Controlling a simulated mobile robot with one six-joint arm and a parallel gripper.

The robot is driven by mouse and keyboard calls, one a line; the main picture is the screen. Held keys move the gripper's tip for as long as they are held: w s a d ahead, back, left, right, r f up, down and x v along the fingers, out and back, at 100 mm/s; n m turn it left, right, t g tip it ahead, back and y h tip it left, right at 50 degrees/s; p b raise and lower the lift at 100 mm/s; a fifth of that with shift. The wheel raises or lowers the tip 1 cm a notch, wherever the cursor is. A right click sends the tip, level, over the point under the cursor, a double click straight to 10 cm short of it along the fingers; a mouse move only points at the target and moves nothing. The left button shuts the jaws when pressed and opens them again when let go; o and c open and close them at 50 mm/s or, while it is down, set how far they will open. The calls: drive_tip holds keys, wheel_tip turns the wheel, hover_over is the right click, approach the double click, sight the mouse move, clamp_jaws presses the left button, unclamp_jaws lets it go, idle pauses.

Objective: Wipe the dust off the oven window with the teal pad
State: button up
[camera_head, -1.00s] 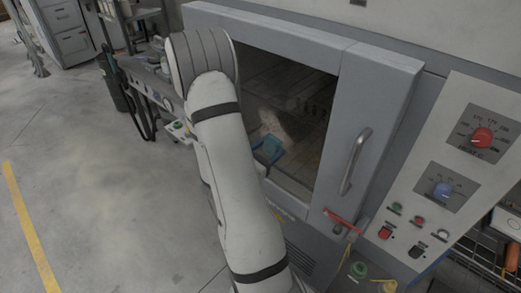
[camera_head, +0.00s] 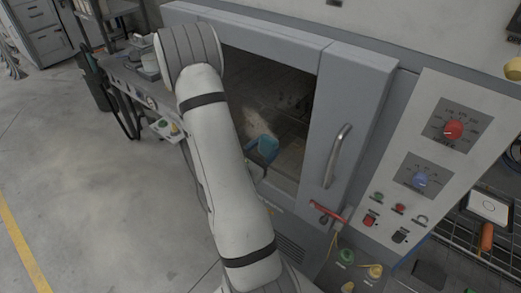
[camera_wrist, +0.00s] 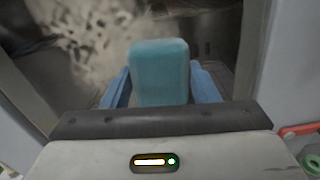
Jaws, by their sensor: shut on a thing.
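The teal pad (camera_wrist: 160,70) stands upright between the two blue fingers of my gripper (camera_wrist: 161,90) in the wrist view, and the gripper is shut on it. In the head view the pad (camera_head: 267,144) shows in front of the lower part of the oven window (camera_head: 290,95). I cannot tell whether it touches the glass. Pale, patchy dust (camera_wrist: 95,40) shows on the window left of the pad in the wrist view. My arm hides the left part of the window in the head view.
The oven door's upright handle (camera_head: 337,155) stands out right of the window. A red lever (camera_head: 327,212) sits below it. A control panel with a red knob (camera_head: 453,130) and a blue knob (camera_head: 419,180) is at the right. Open floor (camera_head: 90,200) lies at the left.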

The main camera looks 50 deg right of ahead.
sight(260, 138)
drive_tip(key=shift+r+p, duration=0.35)
drive_tip(key=shift+r, duration=0.45)
drive_tip(key=shift+w+f, duration=0.15)
drive_tip(key=shift+w, duration=0.45)
drive_tip(key=w, duration=0.3)
drive_tip(key=w+r+b, duration=0.1)
drive_tip(key=w, duration=0.3)
drive_tip(key=w+a+r, duration=0.1)
drive_tip(key=w, duration=0.2)
drive_tip(key=shift+w+r, duration=0.1)
drive_tip(key=shift+w, duration=0.3)
drive_tip(key=shift+s+d+b, duration=0.15)
drive_tip(key=shift+s+b, duration=0.4)
drive_tip(key=shift+s, duration=1.15)
drive_tip(key=shift+s+d+b, duration=0.15)
drive_tip(key=shift+s+b, duration=0.45)
drive_tip(key=shift+s, duration=1.05)
drive_tip(key=shift+s+d+b, duration=0.15)
drive_tip(key=shift+s+b, duration=0.4)
drive_tip(key=shift+s, duration=1.15)
drive_tip(key=shift+s+r+p, duration=0.3)
drive_tip(key=shift+p, duration=1.05)
drive_tip(key=shift+p, duration=0.35)
